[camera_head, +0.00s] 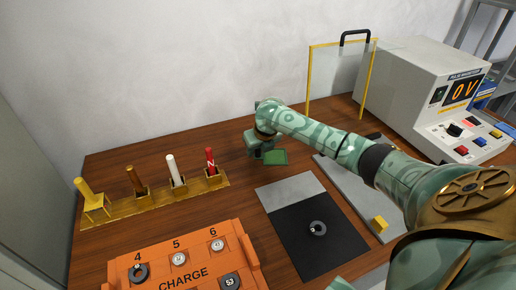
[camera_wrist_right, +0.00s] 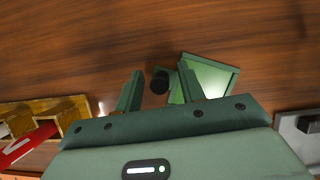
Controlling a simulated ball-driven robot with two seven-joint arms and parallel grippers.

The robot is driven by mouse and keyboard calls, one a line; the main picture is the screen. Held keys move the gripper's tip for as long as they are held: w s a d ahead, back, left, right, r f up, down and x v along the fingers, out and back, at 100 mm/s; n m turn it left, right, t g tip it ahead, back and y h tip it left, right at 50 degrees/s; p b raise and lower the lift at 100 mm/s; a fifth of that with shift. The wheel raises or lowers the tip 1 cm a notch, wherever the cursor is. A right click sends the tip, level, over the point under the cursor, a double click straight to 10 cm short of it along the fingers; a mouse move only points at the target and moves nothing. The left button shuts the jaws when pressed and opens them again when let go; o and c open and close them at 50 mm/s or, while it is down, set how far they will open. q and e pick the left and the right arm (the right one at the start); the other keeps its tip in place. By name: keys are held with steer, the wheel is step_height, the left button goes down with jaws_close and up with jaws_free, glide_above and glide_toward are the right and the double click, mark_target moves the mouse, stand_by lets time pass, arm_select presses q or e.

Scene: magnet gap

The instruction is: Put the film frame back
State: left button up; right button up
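The film frame (camera_head: 276,157), a small flat green panel with a darker green rim, lies on the wooden table at the back middle. In the right wrist view its panel (camera_wrist_right: 212,76) is just right of the fingers. A short black post (camera_wrist_right: 159,82) stands beside it, seemingly its handle, and shows between the two fingers. My right gripper (camera_head: 258,152) points down at the frame's left side; in the wrist view its fingers (camera_wrist_right: 158,92) are apart, with gaps on both sides of the post. Whether the post is at fingertip depth is unclear. My left gripper is not in view.
A yellow-edged clear screen (camera_head: 338,80) and a grey meter box (camera_head: 425,90) reading 0 V stand at the right. A wooden rack (camera_head: 155,203) with coloured rods is left. An orange CHARGE tray (camera_head: 190,262) and a black mat (camera_head: 312,245) with a dark ring are in front.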

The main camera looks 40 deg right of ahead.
steer(key=p+v, duration=0.5)
steer(key=v, duration=0.7)
steer(key=shift+p, duration=0.35)
steer(key=shift+r, duration=0.15)
